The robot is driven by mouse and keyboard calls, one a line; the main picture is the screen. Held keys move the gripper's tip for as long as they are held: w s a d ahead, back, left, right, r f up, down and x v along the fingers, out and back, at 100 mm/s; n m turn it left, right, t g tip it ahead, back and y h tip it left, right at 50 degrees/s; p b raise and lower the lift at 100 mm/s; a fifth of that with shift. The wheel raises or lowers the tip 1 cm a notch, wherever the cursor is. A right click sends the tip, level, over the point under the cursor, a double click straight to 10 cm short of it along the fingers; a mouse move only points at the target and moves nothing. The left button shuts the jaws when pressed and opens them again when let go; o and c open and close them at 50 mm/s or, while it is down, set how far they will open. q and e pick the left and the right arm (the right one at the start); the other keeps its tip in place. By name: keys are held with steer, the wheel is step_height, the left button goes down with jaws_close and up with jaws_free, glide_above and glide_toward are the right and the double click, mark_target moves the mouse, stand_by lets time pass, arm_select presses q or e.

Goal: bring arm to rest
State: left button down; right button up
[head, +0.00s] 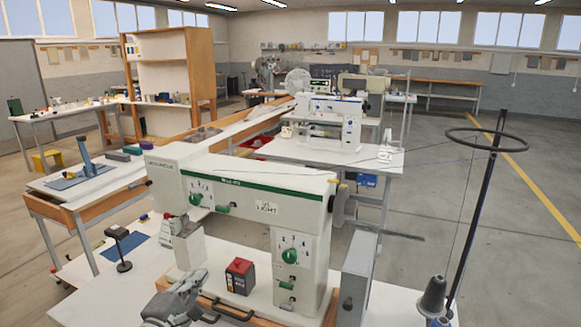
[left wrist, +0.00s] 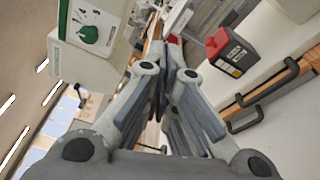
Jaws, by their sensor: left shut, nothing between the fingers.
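My right gripper is not in view.
A dark handle (head: 233,313) is close beside the gripper at the front. A small black stand (head: 124,266) and a blue mat (head: 125,246) are on the left of the table. A thread stand (head: 480,210) rises at the right. Other machines stand behind.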

arm_select(q)
steer(key=s+d+f+m+g, duration=0.2)
steer(key=s+f+m+g, duration=0.2)
steer(key=s+f+m, duration=0.25)
steer(key=s+d+f+m+g, duration=0.3)
steer(key=s+f+m, duration=0.2)
steer(key=s+f, duration=0.3)
steer(key=s+a+f+m+g+y, duration=0.1)
steer(key=s+f+m+g, duration=0.15)
steer(key=s, duration=0.45)
steer(key=s+f+m+g+y, duration=0.1)
steer(key=s+m+g, duration=0.1)
steer(key=s+m, duration=0.35)
steer(key=s+a+f+m+g+y, duration=0.1)
steer(key=s+f+m+g, duration=0.15)
steer(key=s, duration=0.55)
step_height(320, 180, down, 24)
steer(key=g, duration=0.1)
steer(key=s+a+f+g, duration=0.1)
steer(key=s+a+f, duration=0.1)
steer(key=s+f, duration=1.6)
steer(key=shift+a+g, duration=0.25)
steer(key=shift+g, duration=0.05)
